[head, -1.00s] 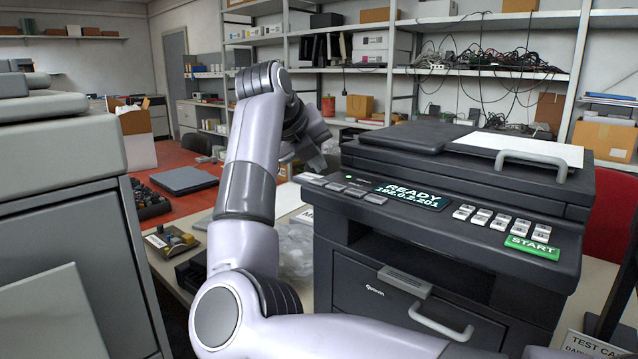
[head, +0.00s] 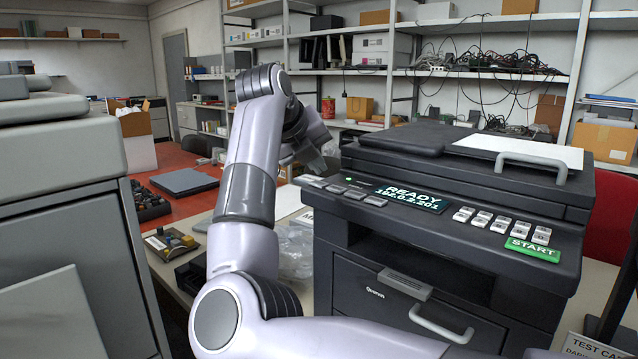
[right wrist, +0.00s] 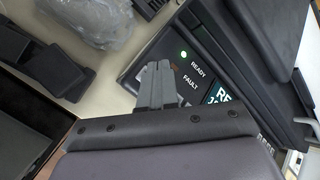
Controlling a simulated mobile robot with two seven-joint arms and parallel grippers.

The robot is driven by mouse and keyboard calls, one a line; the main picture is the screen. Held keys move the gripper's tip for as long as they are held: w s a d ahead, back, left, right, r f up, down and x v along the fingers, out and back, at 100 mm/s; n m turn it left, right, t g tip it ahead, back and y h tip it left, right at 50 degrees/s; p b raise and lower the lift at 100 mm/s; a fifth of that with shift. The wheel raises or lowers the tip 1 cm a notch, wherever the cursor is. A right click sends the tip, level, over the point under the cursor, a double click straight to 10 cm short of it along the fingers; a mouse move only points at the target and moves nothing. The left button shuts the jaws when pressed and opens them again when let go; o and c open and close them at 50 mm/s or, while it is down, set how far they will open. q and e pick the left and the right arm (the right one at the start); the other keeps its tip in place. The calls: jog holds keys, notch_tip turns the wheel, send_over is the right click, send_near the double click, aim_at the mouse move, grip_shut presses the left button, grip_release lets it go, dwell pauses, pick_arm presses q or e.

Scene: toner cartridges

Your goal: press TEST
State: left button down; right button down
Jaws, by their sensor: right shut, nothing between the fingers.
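The black printer (head: 440,255) stands on the table; its display (head: 411,198) reads "READY 192.0.2.201". Small grey keys (head: 334,187) line the left of its panel, with labels too small to read; I cannot tell which is TEST. My right gripper (head: 318,165) is at the panel's left end. In the right wrist view the shut, empty fingers (right wrist: 157,70) point at the panel beside the READY and FAULT labels, and a green light (right wrist: 183,54) glows by READY. The fingers hide what lies under them; contact cannot be told. My left gripper is not in view.
A green START key (head: 532,249) and several white keys (head: 500,222) are on the panel's right. A clear plastic bag (head: 295,250) lies left of the printer. A large grey machine (head: 65,200) stands at the left.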

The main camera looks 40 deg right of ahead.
aim_at(316, 184)
dwell(0.7)
jog(key=shift+f, duration=0.45)
jog(key=shift+f+b, duration=0.4)
jog(key=shift+b, duration=0.1)
dwell(0.4)
jog(key=shift+r, duration=0.1)
jog(key=shift+r+p, duration=0.75)
notch_tip(316, 184, up, 5)
jog(key=p, duration=0.4)
dwell(1.0)
